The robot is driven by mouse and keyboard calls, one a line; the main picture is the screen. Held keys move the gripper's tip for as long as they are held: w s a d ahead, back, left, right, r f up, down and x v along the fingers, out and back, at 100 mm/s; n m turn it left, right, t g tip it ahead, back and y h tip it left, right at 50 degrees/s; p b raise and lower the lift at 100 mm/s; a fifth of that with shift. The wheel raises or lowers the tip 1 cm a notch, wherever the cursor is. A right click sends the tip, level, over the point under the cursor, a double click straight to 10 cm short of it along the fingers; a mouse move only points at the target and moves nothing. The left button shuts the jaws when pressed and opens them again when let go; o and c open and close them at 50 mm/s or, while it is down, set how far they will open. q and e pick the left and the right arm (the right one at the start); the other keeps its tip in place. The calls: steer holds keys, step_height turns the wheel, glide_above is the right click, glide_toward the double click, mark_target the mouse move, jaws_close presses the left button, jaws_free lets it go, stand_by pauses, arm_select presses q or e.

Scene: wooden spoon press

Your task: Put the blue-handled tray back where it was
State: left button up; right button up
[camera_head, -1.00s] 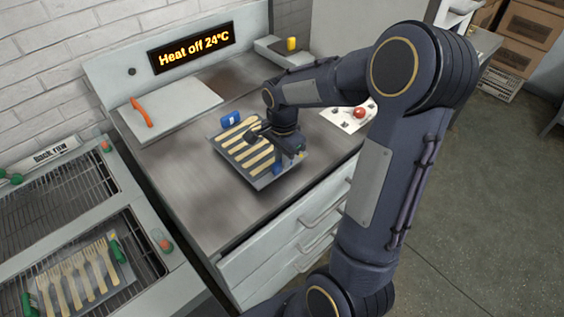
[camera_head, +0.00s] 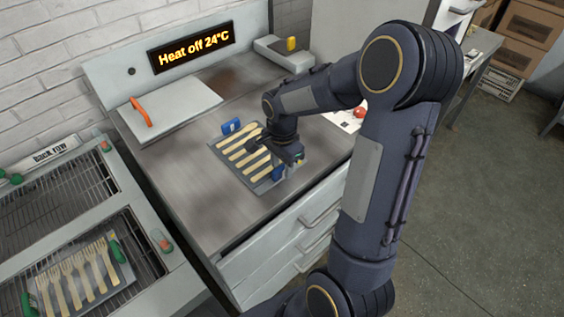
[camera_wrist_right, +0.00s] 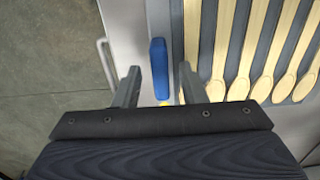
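The blue-handled tray (camera_head: 222,146) lies flat on the metal worktop near its front edge, with several wooden spoons in it. Its far blue handle (camera_head: 231,126) is clear; its near blue handle (camera_head: 277,173) is beside my right gripper (camera_head: 294,164). In the right wrist view, my right gripper (camera_wrist_right: 160,85) is open, one finger on each side of the blue handle (camera_wrist_right: 158,62), with gaps on both sides. The spoons (camera_wrist_right: 265,50) show to the right there. My left gripper is not in view.
A plate with an orange handle (camera_head: 141,112) lies on the worktop (camera_head: 190,195) behind left. A panel with a red button (camera_head: 360,112) is partly behind my right arm. The rack (camera_head: 50,205) at left holds a green-handled tray (camera_head: 125,270) with wooden forks. The worktop left of the spoon tray is clear.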

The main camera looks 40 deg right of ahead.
step_height(320, 180, up, 12)
steer(key=s+a+n+t+y, duration=0.2)
steer(key=s+a+n, duration=0.4)
steer(key=s+n, duration=0.1)
steer(key=s+a+n+t+y, duration=0.1)
steer(key=s+a+n+t, duration=0.2)
steer(key=s+a+n, duration=0.3)
steer(key=s+n, duration=0.2)
steer(key=s, duration=0.2)
steer(key=shift+a+f+t+y, duration=0.25)
steer(key=shift+t+y, duration=0.05)
steer(key=shift+y, duration=0.1)
stand_by(0.4)
